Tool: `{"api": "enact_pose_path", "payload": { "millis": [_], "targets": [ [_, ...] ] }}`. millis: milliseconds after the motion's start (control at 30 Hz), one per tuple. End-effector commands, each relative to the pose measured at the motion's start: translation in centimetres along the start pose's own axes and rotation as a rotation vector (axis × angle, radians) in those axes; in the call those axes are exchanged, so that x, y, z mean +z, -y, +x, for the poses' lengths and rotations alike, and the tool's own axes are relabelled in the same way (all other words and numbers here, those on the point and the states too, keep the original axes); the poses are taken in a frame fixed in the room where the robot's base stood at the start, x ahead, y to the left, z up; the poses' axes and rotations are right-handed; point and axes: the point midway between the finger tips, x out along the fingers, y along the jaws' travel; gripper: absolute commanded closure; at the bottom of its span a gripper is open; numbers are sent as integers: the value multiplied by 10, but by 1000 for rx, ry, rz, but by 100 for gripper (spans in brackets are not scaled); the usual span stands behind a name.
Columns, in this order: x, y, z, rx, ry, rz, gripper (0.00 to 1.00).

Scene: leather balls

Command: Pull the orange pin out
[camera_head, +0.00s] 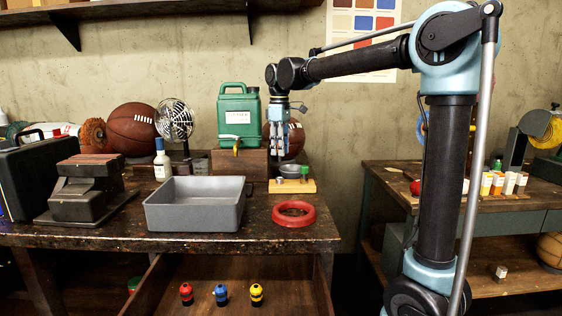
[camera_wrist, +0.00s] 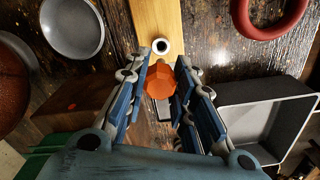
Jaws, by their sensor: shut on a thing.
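My gripper (camera_head: 280,153) points down above the wooden board (camera_head: 283,187) at the back of the workbench. In the wrist view the fingers (camera_wrist: 160,84) are shut on the orange pin (camera_wrist: 159,80), whose faceted top shows between them. The pin's lower end is hidden. The pale board (camera_wrist: 157,18) runs up from behind the pin. A white-rimmed round socket with a dark middle (camera_wrist: 161,46) shows on it, just beyond the pin. A green piece (camera_head: 304,171) stands at the board's right end in the head view.
A grey bowl (camera_head: 293,171) is behind the board. A red ring (camera_head: 294,213) lies in front, and a grey tray (camera_head: 196,205) stands to the left. A green canister (camera_head: 239,112) and a brown ball (camera_head: 296,139) are close behind my gripper.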

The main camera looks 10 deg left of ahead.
Motion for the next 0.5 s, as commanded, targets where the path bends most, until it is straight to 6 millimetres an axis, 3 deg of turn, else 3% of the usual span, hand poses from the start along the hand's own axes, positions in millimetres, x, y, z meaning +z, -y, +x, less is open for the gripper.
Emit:
{"api": "enact_pose_path", "payload": {
  "millis": [200, 500],
  "targets": [
    [0, 0, -15, 0, 0, 0, 98],
    [0, 0, -8, 0, 0, 0, 98]
  ]
}}
